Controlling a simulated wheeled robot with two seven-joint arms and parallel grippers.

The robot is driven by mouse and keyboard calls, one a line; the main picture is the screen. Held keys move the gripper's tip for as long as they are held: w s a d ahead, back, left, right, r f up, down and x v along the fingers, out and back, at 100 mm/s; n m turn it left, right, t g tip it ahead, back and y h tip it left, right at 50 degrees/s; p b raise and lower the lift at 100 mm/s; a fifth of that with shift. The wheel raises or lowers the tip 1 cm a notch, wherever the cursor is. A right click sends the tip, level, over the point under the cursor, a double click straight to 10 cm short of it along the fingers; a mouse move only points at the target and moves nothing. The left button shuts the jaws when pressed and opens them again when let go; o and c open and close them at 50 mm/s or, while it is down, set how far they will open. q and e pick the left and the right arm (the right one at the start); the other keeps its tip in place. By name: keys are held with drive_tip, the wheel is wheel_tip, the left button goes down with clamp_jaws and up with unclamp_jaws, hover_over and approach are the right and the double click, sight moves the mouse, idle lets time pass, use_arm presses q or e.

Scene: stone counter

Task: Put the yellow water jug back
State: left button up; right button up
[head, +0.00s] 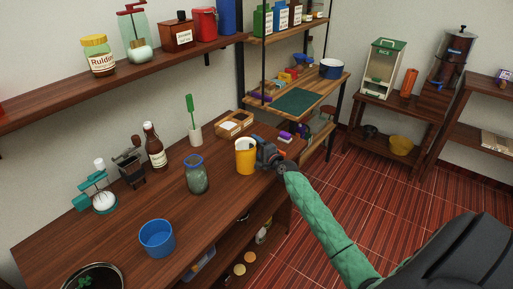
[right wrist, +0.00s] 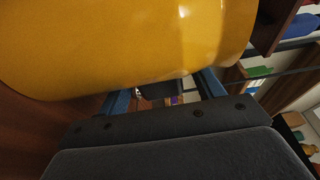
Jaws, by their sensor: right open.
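The yellow jug (head: 245,158) stands upright on the dark wooden counter, near its right edge. My right gripper (head: 266,152) is at the jug's right side, very close to it. In the right wrist view the jug's yellow wall (right wrist: 130,45) fills the upper part. The two blue fingers of the open right gripper (right wrist: 163,92) reach toward the jug, their tips partly hidden by it. I cannot tell whether they touch it. My left gripper is not in view.
A glass jar (head: 197,176) and a blue bowl (head: 157,238) stand left of the jug on the counter. A wooden box (head: 234,124) sits behind it. A shelf with a green mat (head: 299,102) stands beyond. Red floor (head: 400,210) is open at right.

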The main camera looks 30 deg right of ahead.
drive_tip(key=shift+r, duration=0.15)
drive_tip(key=shift+s, duration=0.8)
drive_tip(key=s, duration=0.3)
drive_tip(key=s+b, duration=0.1)
drive_tip(key=s, duration=0.2)
drive_tip(key=s+b, duration=0.1)
drive_tip(key=s, duration=0.1)
drive_tip(key=shift+s+d, duration=0.3)
drive_tip(key=shift+s, duration=0.1)
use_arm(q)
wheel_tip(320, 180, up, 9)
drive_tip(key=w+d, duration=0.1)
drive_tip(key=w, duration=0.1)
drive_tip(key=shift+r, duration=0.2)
use_arm(e)
drive_tip(key=shift+s+d, duration=0.1)
drive_tip(key=shift+s, duration=0.65)
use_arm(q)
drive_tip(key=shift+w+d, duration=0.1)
use_arm(e)
drive_tip(key=shift+s, duration=0.1)
